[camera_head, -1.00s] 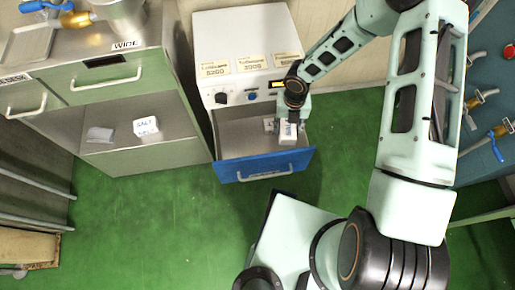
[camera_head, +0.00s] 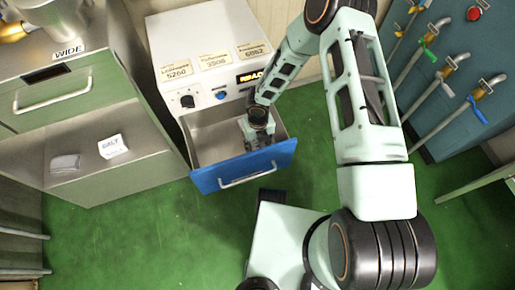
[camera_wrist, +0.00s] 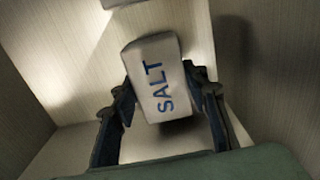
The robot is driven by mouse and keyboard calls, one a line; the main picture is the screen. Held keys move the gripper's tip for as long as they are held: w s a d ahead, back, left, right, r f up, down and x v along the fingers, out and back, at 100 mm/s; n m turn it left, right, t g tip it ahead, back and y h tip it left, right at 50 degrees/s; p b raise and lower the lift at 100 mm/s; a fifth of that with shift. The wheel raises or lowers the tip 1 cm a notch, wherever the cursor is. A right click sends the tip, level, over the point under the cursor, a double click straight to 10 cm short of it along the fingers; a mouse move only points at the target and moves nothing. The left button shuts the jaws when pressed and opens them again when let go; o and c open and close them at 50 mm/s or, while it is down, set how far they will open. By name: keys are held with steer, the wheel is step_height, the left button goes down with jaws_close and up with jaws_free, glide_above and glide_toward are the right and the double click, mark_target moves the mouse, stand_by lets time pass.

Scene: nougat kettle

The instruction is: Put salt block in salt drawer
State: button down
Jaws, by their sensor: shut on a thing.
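The salt block (camera_wrist: 155,88) is white with blue "SALT" lettering and sits between my gripper's two fingers in the wrist view. My gripper (camera_wrist: 163,105) is shut on it. In the head view my gripper (camera_head: 257,140) is down inside the open drawer, close behind its blue front (camera_head: 243,170). The block is largely hidden there by the gripper and drawer front. The wrist view shows pale drawer walls around the block; whether it touches the floor I cannot tell. Another white piece shows at the top edge of the wrist view (camera_wrist: 118,3).
The drawer belongs to a white cabinet (camera_head: 200,45) with labels, a knob and a lit display. At left, a green cabinet's open shelf (camera_head: 85,180) holds a white lettered block (camera_head: 112,146) and a grey block (camera_head: 65,162). Pipes with valves line the right.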

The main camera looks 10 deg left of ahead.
mark_target(258, 144)
steer(key=shift+f, duration=1.15)
steer(key=shift+f+b, duration=0.2)
steer(key=shift+b, duration=0.15)
steer(key=c, duration=1.1)
jaws_free()
steer(key=shift+c, duration=0.2)
step_height(258, 144, up, 12)
steer(key=p, duration=0.4)
steer(key=shift+r, duration=0.2)
